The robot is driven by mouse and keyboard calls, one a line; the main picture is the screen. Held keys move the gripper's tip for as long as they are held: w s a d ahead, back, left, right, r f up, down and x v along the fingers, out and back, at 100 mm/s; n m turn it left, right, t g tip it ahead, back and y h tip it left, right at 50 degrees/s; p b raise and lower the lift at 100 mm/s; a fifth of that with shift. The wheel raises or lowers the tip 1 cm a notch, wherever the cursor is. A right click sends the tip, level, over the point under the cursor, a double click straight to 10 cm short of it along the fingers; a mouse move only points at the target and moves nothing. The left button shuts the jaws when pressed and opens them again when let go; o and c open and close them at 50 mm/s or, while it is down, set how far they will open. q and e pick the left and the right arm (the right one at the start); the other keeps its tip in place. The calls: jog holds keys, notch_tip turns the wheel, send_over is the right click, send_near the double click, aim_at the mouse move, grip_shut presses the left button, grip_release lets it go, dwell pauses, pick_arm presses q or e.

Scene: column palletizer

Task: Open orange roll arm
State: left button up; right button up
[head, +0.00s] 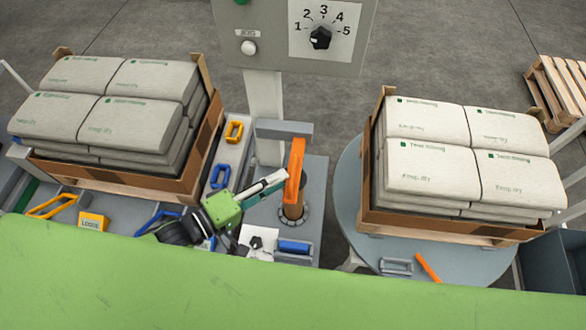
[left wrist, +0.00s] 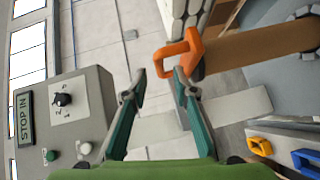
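The orange roll arm (head: 294,172) stands on a round base at the middle of the machine in the head view. In the left wrist view its orange handle (left wrist: 180,58) is a loop at the end of a brown cylindrical part. My left gripper (head: 282,180) reaches in from the left, with its fingertips close beside the orange arm. In the left wrist view the gripper (left wrist: 160,76) has its fingers spread and nothing between them. The handle lies just beyond the right fingertip; I cannot tell whether they touch. My right gripper is not in view.
A control box (head: 295,35) with a numbered dial rises behind the arm. Blue handles (head: 221,176) and a yellow handle (head: 234,132) lie near the gripper. Stacked bags (head: 105,110) stand on the left pallet; more bags (head: 470,150) stand on the right turntable (head: 350,200).

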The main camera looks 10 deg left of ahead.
aim_at(292, 171)
pick_arm(q)
jog(key=x, duration=0.5)
jog(key=shift+w+d+f+p, duration=0.1)
jog(key=shift+w+d+p, duration=0.05)
jog(key=shift+w+p, duration=0.15)
jog(key=shift+s, duration=0.1)
grip_shut()
